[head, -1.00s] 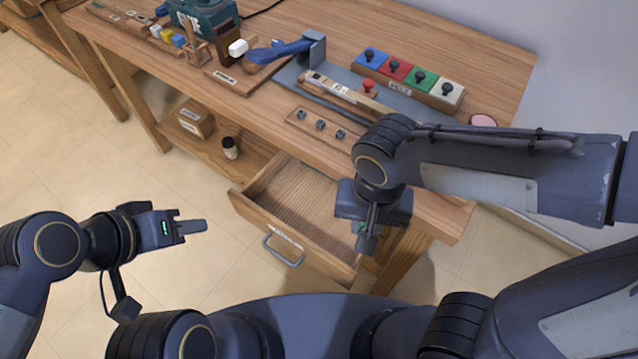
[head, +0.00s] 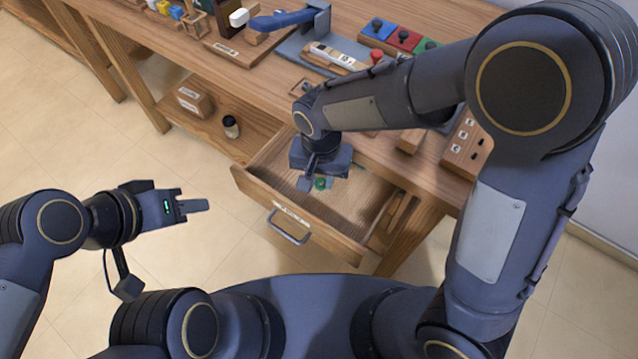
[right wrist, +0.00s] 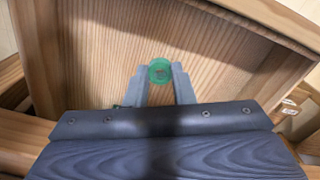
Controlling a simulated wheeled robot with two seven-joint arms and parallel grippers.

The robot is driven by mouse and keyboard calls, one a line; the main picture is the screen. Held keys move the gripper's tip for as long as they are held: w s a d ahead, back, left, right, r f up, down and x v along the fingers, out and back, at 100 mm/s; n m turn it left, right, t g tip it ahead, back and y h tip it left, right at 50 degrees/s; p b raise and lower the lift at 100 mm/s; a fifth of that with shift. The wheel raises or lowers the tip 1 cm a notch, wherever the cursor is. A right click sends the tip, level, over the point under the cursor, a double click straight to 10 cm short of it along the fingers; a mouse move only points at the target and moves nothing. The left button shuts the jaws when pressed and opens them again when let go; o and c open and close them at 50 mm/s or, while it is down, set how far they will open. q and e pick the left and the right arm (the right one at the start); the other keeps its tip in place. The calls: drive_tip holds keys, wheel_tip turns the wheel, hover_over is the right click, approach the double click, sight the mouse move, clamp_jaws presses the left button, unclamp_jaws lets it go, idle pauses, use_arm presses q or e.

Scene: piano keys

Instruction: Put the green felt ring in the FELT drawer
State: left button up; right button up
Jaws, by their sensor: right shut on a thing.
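The green felt ring (right wrist: 159,71) is between the fingertips of my right gripper (right wrist: 160,80) in the right wrist view. The right gripper is shut on it, over the inside of the open drawer. In the head view the ring (head: 320,184) shows as a small green spot below the right gripper (head: 313,183). I cannot tell whether the ring touches the drawer floor. The open drawer (head: 360,208) has a metal handle and a label too small to read. My left gripper (head: 190,206) is off to the left over the floor; its fingers look close together.
The workbench (head: 262,76) carries a blue-handled tool (head: 280,20) and a row of coloured blocks with knobs (head: 403,38). A dark bottle (head: 231,126) and a wooden box (head: 194,101) stand on the lower shelf. Floor left of the drawer is clear.

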sight(319, 192)
drive_tip(key=shift+w+a+f, duration=0.15)
drive_tip(key=shift+f, duration=0.15)
drive_tip(key=shift+w+f+b, duration=0.1)
drive_tip(key=shift+f+b, duration=0.2)
drive_tip(key=shift+f, duration=1.3)
drive_tip(key=shift+f, duration=0.15)
drive_tip(key=o, duration=0.9)
drive_tip(key=shift+o, duration=0.2)
